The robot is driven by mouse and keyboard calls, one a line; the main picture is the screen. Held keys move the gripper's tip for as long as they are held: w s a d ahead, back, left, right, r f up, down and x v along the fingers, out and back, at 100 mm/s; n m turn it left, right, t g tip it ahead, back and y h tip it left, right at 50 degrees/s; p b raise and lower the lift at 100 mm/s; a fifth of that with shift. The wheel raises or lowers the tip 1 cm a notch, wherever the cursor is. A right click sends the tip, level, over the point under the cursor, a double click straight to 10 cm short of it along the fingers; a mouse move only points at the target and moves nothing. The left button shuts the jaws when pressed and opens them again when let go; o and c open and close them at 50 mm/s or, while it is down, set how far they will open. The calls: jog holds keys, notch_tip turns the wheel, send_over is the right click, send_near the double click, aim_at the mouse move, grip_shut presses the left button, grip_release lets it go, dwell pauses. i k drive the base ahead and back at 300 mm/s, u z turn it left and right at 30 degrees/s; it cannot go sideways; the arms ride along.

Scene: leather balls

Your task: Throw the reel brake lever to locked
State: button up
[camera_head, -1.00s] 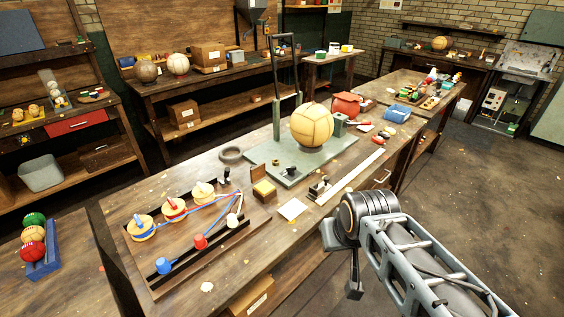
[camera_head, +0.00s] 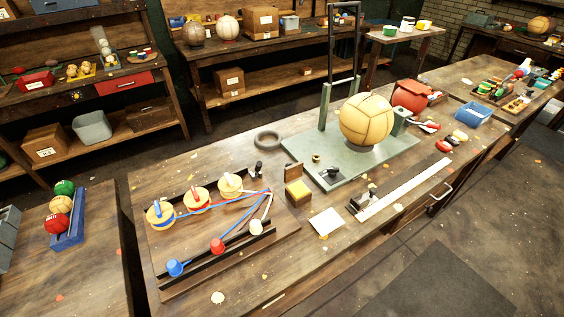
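A small black lever (camera_head: 258,170) stands upright at the back right corner of a wooden board (camera_head: 190,275), beside the reels; I cannot read which setting it is in. Three reels stand in a row on the board: one with yellow and blue (camera_head: 160,214), one with red (camera_head: 197,200) and a pale yellow one (camera_head: 231,185). Blue, red and white threads run from them to the right. My gripper is not in view.
A black ring (camera_head: 267,140) lies behind. A blue tray of balls (camera_head: 69,232) is on the left table.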

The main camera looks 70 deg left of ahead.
aim_at(259, 164)
jog(key=z, duration=0.05)
jog(key=k, duration=1.6)
jog(key=u, duration=0.1)
jog(key=i, duration=2.45)
jog(key=u, duration=1.7)
